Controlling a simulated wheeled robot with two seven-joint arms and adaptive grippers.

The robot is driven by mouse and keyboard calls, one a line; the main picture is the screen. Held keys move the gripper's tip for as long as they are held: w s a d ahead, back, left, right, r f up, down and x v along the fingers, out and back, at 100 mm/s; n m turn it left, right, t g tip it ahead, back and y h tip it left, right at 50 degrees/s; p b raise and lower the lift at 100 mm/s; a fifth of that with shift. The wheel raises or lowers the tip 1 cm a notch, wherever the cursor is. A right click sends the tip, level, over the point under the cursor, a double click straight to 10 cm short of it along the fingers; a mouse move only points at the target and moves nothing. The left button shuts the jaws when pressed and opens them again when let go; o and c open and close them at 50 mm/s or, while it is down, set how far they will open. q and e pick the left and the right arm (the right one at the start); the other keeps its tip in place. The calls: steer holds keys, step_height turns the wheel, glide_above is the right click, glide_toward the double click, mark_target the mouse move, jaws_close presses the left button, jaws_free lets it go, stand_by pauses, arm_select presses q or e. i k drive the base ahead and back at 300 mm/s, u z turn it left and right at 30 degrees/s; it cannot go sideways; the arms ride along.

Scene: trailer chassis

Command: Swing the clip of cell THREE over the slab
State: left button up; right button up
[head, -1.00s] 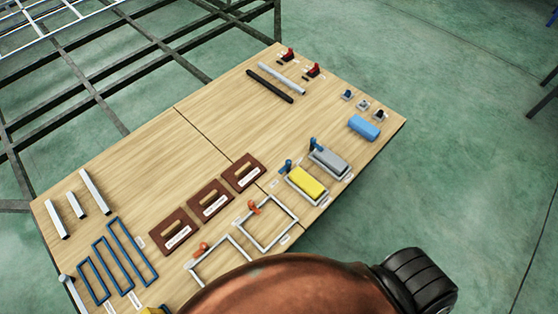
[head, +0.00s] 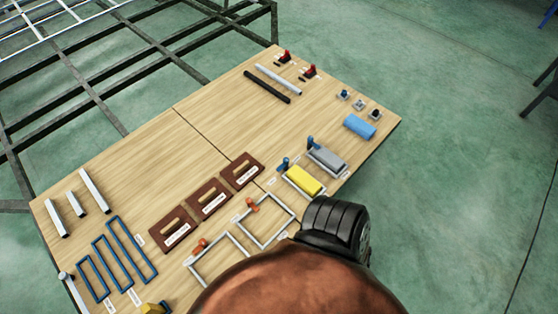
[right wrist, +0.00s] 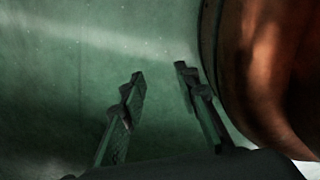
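Several white-framed cells lie along the near edge of the wooden table; I cannot read their numbers. A yellow slab (head: 304,180) and a grey slab (head: 326,160) lie in two of them, each with a raised blue clip, one by the yellow slab (head: 283,164) and one by the grey slab (head: 311,143). Two empty frames have orange clips (head: 252,205) (head: 199,246). A blue slab (head: 359,127) lies loose to the right. My right gripper (right wrist: 158,78) is open and empty over the green floor in the right wrist view. My left gripper is out of view.
Three brown plates with handles (head: 242,170), blue frames (head: 132,250) and white bars (head: 95,190) occupy the table (head: 150,140). A black and a grey rod, red clamps and small blue parts lie toward the back right. My copper-coloured arm link covers the near edge.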

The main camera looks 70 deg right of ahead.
mark_target(286, 159)
steer(key=k, duration=0.7)
steer(key=z, duration=0.85)
steer(key=i, duration=0.45)
steer(key=z, duration=0.05)
